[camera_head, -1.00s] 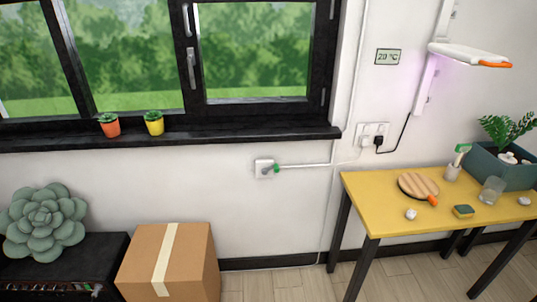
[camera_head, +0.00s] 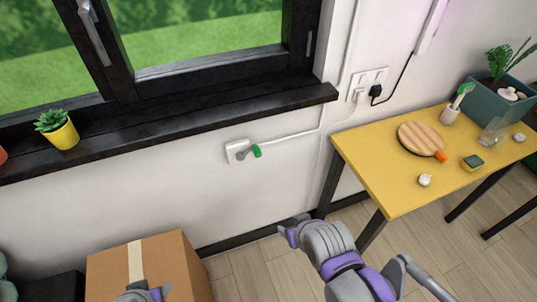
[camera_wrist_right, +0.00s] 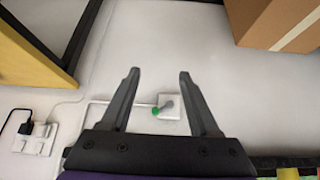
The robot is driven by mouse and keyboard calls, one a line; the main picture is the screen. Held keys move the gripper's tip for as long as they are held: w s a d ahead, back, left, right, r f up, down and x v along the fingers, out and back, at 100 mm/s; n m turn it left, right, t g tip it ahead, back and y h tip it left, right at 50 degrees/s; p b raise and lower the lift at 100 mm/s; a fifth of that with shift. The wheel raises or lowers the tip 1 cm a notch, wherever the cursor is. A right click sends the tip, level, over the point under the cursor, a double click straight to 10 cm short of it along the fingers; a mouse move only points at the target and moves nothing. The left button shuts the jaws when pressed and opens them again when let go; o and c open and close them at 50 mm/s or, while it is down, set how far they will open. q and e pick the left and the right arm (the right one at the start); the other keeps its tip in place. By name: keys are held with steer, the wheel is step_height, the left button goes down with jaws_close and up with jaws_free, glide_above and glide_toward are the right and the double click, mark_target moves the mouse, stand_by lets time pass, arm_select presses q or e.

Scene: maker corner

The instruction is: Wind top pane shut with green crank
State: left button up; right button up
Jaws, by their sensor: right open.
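The green crank knob (camera_head: 256,151) sits on a grey stub at a white wall plate (camera_head: 237,152) below the window sill. In the right wrist view the green knob (camera_wrist_right: 156,111) shows beyond my fingers, between them in the picture. My right gripper (camera_head: 288,232) is below and right of the crank, apart from it; in the wrist view its two fingers (camera_wrist_right: 159,74) are spread with nothing between them. Only the lower part of the window (camera_head: 205,68) shows; the top pane is out of frame. A piece of my left arm (camera_head: 145,293) shows at the bottom edge, its jaws unclear.
A cardboard box (camera_head: 165,262) stands on the floor at lower left. A yellow table (camera_head: 385,185) with small items stands at right. A yellow pot (camera_head: 63,136) is on the black sill (camera_head: 200,118). A white cable runs from the wall plate towards the sockets (camera_head: 368,84).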

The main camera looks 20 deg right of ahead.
steer(key=w+f+t+b, duration=0.2)
steer(key=w+t+b, duration=0.25)
steer(key=w, duration=0.35)
steer(key=w+f+t+b, duration=0.3)
steer(key=w+t+b, duration=0.15)
steer(key=w, duration=0.35)
steer(key=t+y+b, duration=0.1)
steer(key=t+b, duration=0.6)
steer(key=b, duration=0.1)
glide_toward(257, 152)
steer(key=f, duration=0.1)
arm_select(q)
step_height(257, 152, down, 20)
steer(key=s, duration=0.1)
steer(key=shift+g, duration=0.4)
arm_select(e)
steer(key=shift+g, duration=0.3)
steer(key=x, duration=1)
steer(key=shift+w+d, duration=0.15)
steer(key=shift+w, duration=0.25)
arm_select(q)
steer(key=shift+d, duration=0.1)
arm_select(e)
steer(key=shift+c, duration=0.4)
jaws_close()
